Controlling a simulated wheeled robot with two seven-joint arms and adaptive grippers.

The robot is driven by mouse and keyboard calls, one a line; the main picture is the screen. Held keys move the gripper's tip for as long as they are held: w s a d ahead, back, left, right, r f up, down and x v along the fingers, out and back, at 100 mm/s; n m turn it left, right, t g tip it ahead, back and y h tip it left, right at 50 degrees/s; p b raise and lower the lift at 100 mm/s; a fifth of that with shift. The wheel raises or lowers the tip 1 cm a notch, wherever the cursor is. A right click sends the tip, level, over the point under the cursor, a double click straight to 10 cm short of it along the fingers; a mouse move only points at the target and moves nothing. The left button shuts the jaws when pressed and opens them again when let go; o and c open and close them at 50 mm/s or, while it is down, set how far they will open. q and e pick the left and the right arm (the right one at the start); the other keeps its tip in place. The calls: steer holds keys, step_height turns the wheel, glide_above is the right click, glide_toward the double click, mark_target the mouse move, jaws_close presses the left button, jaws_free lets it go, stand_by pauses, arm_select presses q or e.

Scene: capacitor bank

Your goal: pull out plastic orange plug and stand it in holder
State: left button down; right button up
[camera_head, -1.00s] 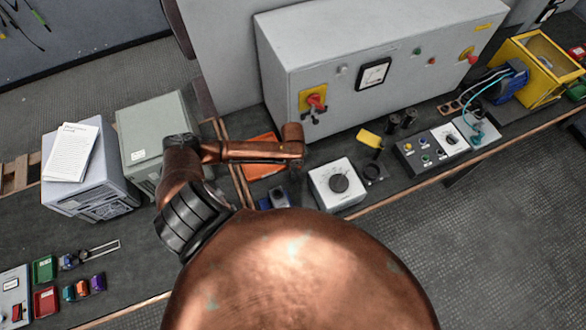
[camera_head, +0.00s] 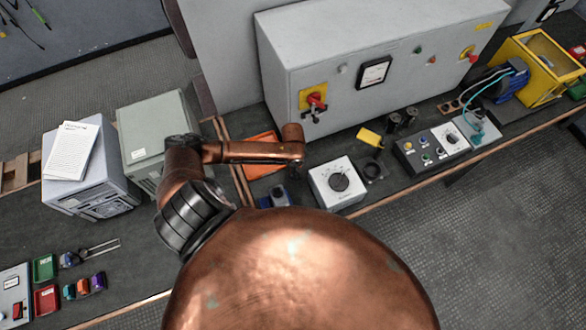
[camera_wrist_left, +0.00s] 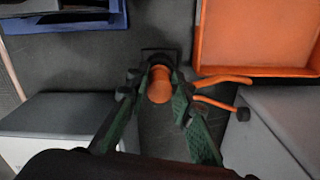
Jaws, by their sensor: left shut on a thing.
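In the left wrist view, my left gripper (camera_wrist_left: 160,78) has its two green-padded fingers closed on an orange plug (camera_wrist_left: 159,88), seen as a short rounded cylinder between them. A dark flat piece lies just beyond the fingertips; I cannot tell whether the plug is still seated in something. In the head view my left arm reaches in over the bench, and neither its fingers nor the plug can be made out. I cannot clearly identify the holder. My right gripper is in neither view.
An orange tray (camera_wrist_left: 262,36) lies right of the fingers, with orange-handled parts (camera_wrist_left: 222,80) close beside them. A blue tray (camera_wrist_left: 60,22) is at the upper left. A white dial box (camera_head: 322,185) and a grey cabinet (camera_head: 420,60) stand near the arm.

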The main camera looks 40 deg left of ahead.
arm_select(q)
steer(key=shift+f, duration=0.8)
steer(key=c, duration=1.6)
jaws_free()
steer(key=shift+r, duration=0.1)
step_height(320, 180, up, 12)
steer(key=shift+f, duration=0.1)
steer(key=shift+b, duration=0.3)
